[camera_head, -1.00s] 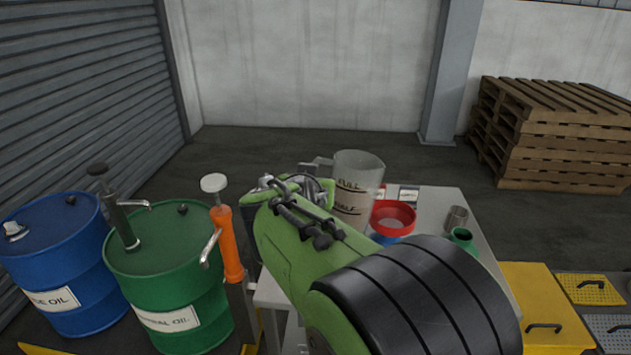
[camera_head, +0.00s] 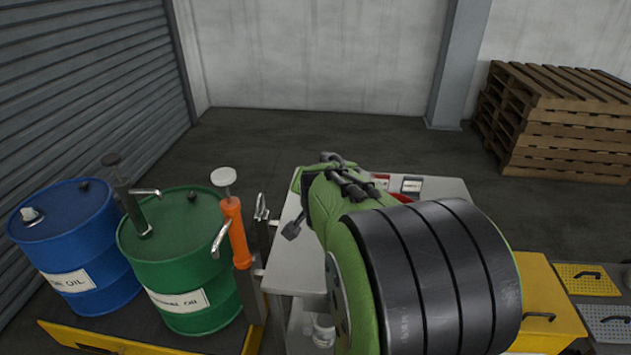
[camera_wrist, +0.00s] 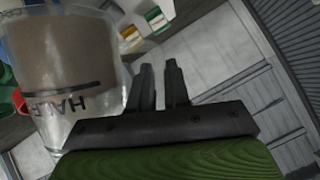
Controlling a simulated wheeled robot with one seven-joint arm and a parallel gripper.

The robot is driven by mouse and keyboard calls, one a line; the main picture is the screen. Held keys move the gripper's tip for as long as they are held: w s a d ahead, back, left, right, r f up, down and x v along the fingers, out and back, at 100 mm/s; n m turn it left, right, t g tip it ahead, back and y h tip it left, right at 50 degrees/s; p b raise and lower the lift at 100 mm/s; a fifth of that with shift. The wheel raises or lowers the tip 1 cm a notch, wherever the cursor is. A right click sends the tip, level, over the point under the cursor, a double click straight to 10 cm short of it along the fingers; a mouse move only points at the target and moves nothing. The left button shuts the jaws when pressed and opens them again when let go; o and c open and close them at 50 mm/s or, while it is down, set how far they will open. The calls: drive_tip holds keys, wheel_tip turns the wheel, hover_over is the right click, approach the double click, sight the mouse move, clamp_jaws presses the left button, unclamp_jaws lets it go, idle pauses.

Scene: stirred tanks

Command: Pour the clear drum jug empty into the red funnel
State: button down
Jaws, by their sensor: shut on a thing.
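The clear drum jug (camera_wrist: 70,105) fills the left of the wrist view, with a dark line and HALF lettering on its wall. It looks brownish inside; I cannot tell the liquid level or how far the jug is tilted. My gripper (camera_wrist: 159,78) is beside the jug and shut on it; the grip point itself is not clearly seen. In the head view my arm hides the jug and the red funnel. A red sliver (camera_wrist: 19,99) at the left edge of the wrist view may be the funnel, partly hidden by the jug.
The light grey table (camera_head: 297,265) has bare room at its left front. Small boxes (camera_head: 411,185) stand at its back. An orange hand pump (camera_head: 235,235), a green drum (camera_head: 180,260) and a blue drum (camera_head: 75,250) stand left. Pallets (camera_head: 560,120) are stacked at back right.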

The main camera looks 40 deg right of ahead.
drive_tip(key=s+d+r+m+t+y+p, duration=0.3)
drive_tip(key=d+r+m+y+p, duration=0.3)
drive_tip(key=p, duration=1.5)
drive_tip(key=shift+s+d+r+y, duration=0.15)
drive_tip(key=shift+d+r+y, duration=0.95)
drive_tip(key=shift+d, duration=0.65)
idle(0.8)
drive_tip(key=shift+d+t+y+p, duration=0.2)
drive_tip(key=shift+t+y+p, duration=0.1)
drive_tip(key=shift+p, duration=0.3)
drive_tip(key=shift+s+d+r+p, duration=0.15)
drive_tip(key=shift+d+r+p, duration=0.1)
drive_tip(key=shift+p, duration=0.35)
drive_tip(key=shift+s+d+r+m+t+y+p, duration=0.25)
drive_tip(key=shift+d+m+t+y+p, duration=0.3)
drive_tip(key=shift+p, duration=0.85)
idle(0.8)
